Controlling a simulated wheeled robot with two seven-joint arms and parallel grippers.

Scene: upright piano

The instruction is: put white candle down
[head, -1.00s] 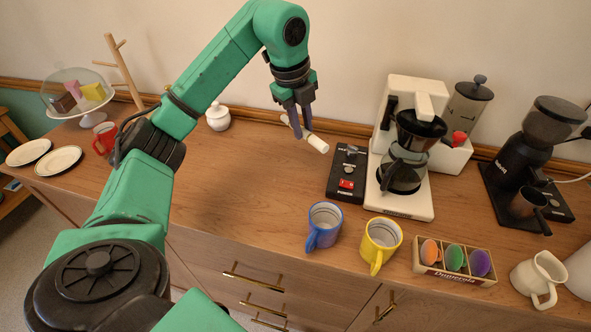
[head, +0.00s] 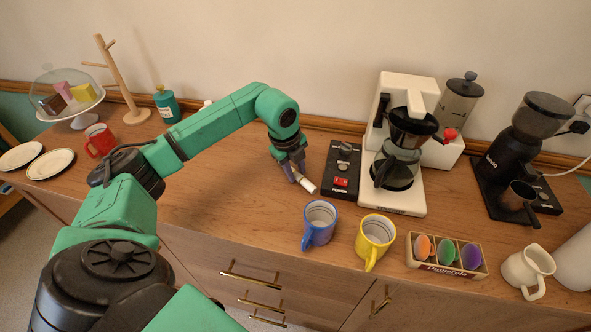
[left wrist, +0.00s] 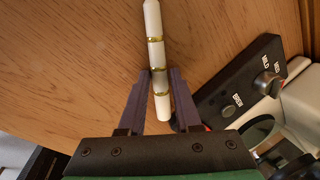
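The white candle (head: 309,186) is a slim white stick, with gold bands that show in the left wrist view (left wrist: 155,55). My left gripper (head: 291,173) is shut on it; in the left wrist view the two fingertips (left wrist: 159,74) close on it from both sides near a gold band. In the head view the candle slants down to the right, low over the wooden counter (head: 235,185), left of the black control box. I cannot tell whether it touches the counter. My right gripper is not in view.
The black control box (head: 341,170) and white coffee maker (head: 405,197) stand close on the right. A blue mug (head: 319,222) and a yellow mug (head: 374,238) are in front, with an egg-cup crate (head: 445,268) further right. The counter left of my gripper is clear.

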